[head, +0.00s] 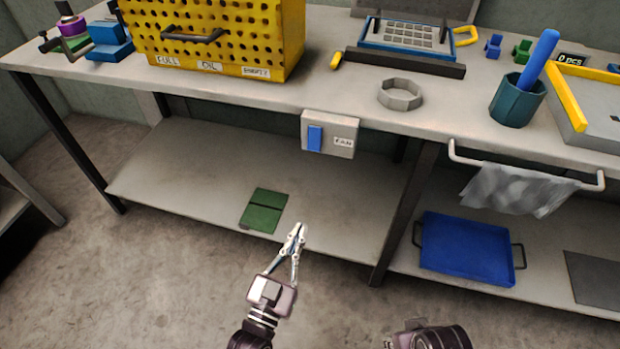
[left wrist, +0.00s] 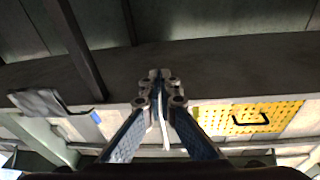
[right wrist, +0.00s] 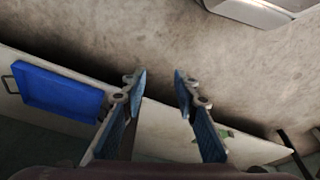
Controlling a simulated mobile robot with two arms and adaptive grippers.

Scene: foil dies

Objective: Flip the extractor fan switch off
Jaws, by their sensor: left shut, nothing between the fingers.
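The extractor fan switch is a blue rocker (head: 315,138) on a light grey box (head: 341,125) labelled FAN, fixed to the bench's front edge. My left gripper (head: 298,228) is shut and empty, apart from the switch and below it in the head view. In the left wrist view its closed fingers (left wrist: 160,75) cover the middle, and I cannot make out the switch there. My right gripper shows only in part at the bottom of the head view. In the right wrist view its fingers (right wrist: 160,75) are apart with nothing between them.
A yellow perforated crate (head: 285,40) stands on the bench above the switch. A rail with a grey cloth (head: 515,190) juts out at the right. The lower shelf (head: 180,165) holds a green mat (head: 264,210) and a blue tray (head: 465,245). The space before the switch looks clear.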

